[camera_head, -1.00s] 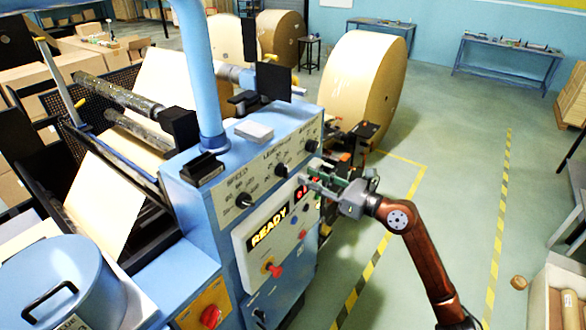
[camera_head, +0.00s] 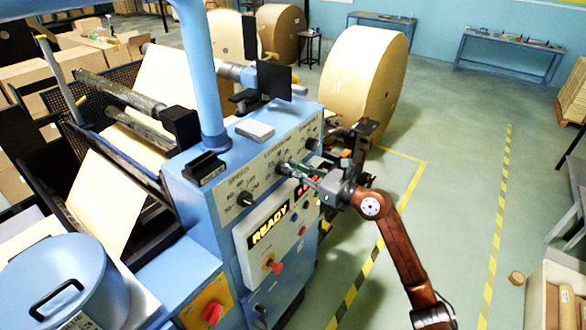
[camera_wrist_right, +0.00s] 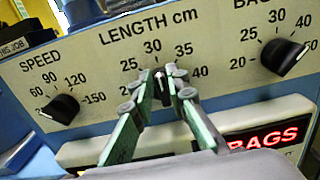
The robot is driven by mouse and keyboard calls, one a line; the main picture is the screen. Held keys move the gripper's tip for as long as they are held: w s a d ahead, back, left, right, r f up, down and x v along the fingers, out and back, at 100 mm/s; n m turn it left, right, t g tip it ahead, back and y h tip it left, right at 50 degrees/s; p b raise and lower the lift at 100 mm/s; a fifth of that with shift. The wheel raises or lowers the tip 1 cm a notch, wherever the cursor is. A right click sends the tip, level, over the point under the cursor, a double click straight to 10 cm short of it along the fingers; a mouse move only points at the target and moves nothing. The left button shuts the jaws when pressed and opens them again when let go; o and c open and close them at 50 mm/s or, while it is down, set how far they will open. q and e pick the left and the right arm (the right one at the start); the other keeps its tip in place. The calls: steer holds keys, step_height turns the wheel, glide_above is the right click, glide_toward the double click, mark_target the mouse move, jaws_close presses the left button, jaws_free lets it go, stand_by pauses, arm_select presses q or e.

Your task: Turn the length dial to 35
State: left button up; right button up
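The length dial (camera_wrist_right: 161,88) is a dark knob on the sloped cream panel, under a printed scale with 30 at the top and 35 to its right. Its light mark points up, at about 30. My right gripper (camera_wrist_right: 162,76) has one green-grey finger on each side of the knob, with the tips close to it. I cannot tell whether they touch or grip it. In the head view my right gripper (camera_head: 291,169) reaches the panel from the right and partly hides the dial. My left gripper is not in view.
The speed dial (camera_wrist_right: 59,109) is left of the length dial, and the bags dial (camera_wrist_right: 287,57) is right of it. A lit READY display (camera_head: 268,226), a red knob (camera_head: 276,267) and a red bags display (camera_wrist_right: 262,138) sit below.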

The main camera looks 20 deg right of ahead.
jaws_close()
steer(key=m+p, duration=0.4)
steer(key=shift+w+d+r, duration=0.15)
steer(key=shift+w+d, duration=0.1)
steer(key=shift+d, duration=0.1)
steer(key=m+p, duration=0.3)
steer(key=shift+w+d, duration=0.15)
steer(key=shift+d+f+m+p, duration=0.1)
steer(key=shift+f+m+p, duration=0.25)
steer(key=shift+m+p, duration=0.55)
